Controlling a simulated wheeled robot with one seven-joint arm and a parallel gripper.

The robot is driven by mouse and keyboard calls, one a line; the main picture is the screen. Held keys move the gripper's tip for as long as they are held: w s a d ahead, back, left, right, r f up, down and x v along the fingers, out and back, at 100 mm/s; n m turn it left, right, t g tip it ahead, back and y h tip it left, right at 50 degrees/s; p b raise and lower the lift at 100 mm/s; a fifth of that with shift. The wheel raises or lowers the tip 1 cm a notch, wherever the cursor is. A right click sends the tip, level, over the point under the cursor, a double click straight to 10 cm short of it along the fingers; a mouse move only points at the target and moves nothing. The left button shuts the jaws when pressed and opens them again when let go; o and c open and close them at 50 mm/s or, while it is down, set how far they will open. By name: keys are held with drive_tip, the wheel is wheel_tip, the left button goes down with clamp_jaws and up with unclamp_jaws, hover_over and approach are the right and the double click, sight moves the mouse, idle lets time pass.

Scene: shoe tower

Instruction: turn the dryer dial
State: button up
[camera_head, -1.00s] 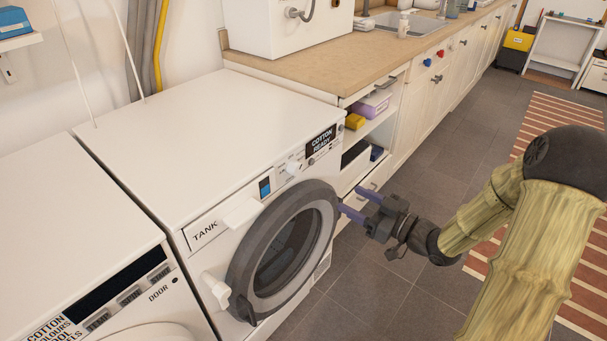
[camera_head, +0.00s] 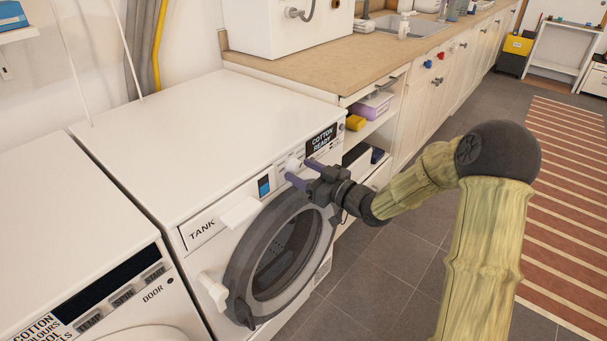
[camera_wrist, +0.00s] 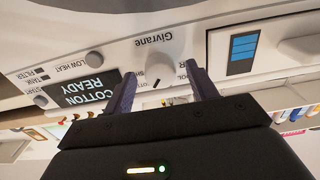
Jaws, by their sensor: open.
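The white dryer (camera_head: 200,140) stands beside another white appliance, with its round grey-rimmed door (camera_head: 285,255) facing out. Its dial (camera_head: 292,164) is a white round knob on the front panel, left of the display reading "COTTON READY" (camera_head: 322,139). My gripper (camera_head: 299,172) is open, with two purple fingers pointing at the panel around the dial's area. In the wrist view, which is upside down, the dial (camera_wrist: 160,68) shows between the fingertips, with a dark mark on it. I cannot tell whether the fingers touch it.
The other appliance (camera_head: 60,230) stands at the left. A "TANK" drawer (camera_head: 205,231) and a blue-lit panel (camera_head: 264,186) lie left of the dial. The counter (camera_head: 320,75) and open shelves (camera_head: 375,125) are to the right. Tiled floor (camera_head: 370,275) is clear in front.

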drive_tip(key=shift+w+a, duration=0.1)
drive_tip(key=shift+a, duration=0.05)
drive_tip(key=shift+c, duration=0.2)
drive_tip(key=c, duration=1)
drive_tip(key=shift+o, duration=0.2)
